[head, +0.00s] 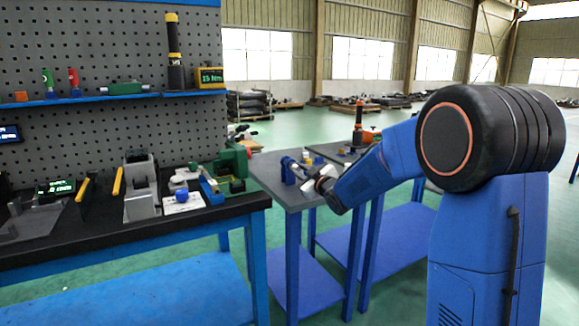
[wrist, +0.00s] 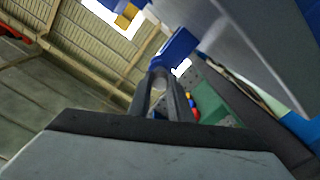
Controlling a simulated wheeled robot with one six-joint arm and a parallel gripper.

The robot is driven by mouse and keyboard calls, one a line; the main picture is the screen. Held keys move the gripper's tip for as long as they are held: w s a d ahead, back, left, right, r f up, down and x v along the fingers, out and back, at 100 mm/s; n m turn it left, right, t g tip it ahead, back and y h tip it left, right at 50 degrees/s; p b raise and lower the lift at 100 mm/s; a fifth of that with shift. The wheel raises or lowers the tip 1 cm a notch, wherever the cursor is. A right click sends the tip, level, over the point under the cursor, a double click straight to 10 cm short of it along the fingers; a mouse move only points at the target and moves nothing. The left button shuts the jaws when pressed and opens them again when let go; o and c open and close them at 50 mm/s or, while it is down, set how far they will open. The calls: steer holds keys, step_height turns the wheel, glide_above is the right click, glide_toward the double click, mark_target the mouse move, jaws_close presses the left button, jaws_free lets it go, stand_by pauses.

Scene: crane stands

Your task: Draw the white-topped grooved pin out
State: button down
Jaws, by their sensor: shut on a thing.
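My gripper (head: 301,168) reaches over the grey-topped table in the head view, its fingers beside a small blue piece (head: 287,170). The pin's shaft and grooves are hidden. A blue block (wrist: 178,46) shows just beyond the fingertips. I cannot tell how deep the pin sits, or whether it is clear of its hole.
The grey-topped table (head: 262,172) has blue legs and a lower shelf. A dark workbench (head: 90,228) at left carries a green vise (head: 236,165), a grey stand (head: 140,190) and yellow-handled tools. A pegboard (head: 100,60) stands behind it. Open floor lies beyond.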

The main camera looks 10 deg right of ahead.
steer(key=shift+v, duration=4.1)
